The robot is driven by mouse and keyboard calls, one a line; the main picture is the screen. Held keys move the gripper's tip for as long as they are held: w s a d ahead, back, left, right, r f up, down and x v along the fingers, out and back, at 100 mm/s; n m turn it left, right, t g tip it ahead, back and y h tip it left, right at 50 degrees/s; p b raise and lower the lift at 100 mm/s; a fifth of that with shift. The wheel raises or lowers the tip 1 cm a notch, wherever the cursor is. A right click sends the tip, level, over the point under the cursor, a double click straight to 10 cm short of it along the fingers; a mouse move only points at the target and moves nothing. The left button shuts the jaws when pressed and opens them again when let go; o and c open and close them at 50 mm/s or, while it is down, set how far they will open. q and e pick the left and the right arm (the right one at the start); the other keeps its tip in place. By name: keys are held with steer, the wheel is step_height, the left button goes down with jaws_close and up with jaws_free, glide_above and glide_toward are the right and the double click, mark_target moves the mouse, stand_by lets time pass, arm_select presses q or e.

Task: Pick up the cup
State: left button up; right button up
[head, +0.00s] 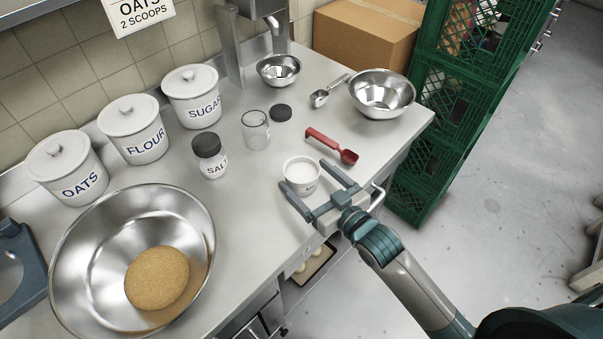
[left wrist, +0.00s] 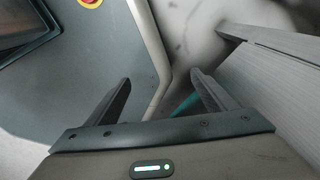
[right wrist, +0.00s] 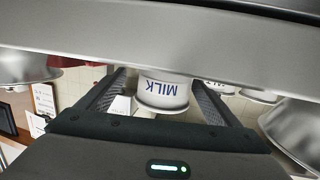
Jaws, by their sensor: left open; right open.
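A small white cup (head: 301,180) with white contents stands upright near the counter's front edge. In the right wrist view the cup (right wrist: 163,92) shows upside down, with the label MILK. My right gripper (head: 303,172) is open, with one fingertip on each side of the cup. The cup also shows between its fingers in the right wrist view. I cannot tell whether either finger touches it. My left gripper (left wrist: 160,75) is open and empty, away from the counter. It is not in the head view.
A red scoop (head: 333,146), clear glass (head: 256,130) and salt jar (head: 210,157) stand close around the cup. Labelled canisters line the wall. Green crates (head: 432,150) stand right of the counter.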

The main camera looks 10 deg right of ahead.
mark_target(293, 169)
steer(key=shift+w+a+f, duration=0.1)
steer(key=shift+w+a, duration=0.05)
steer(key=shift+w, duration=0.2)
steer(key=shift+w+a+p, duration=0.3)
steer(key=shift+w+p, duration=0.1)
steer(key=shift+w, duration=0.05)
steer(key=x, duration=0.1)
steer(key=p+x, duration=0.1)
steer(key=x, duration=0.1)
steer(key=shift+w+a+f, duration=0.15)
steer(key=shift+a+f, duration=0.2)
steer(key=shift+w+a+f, duration=0.1)
steer(key=shift+w+f, duration=0.05)
steer(key=shift+w, duration=0.1)
steer(key=c, duration=1.3)
steer(key=shift+o, duration=0.2)
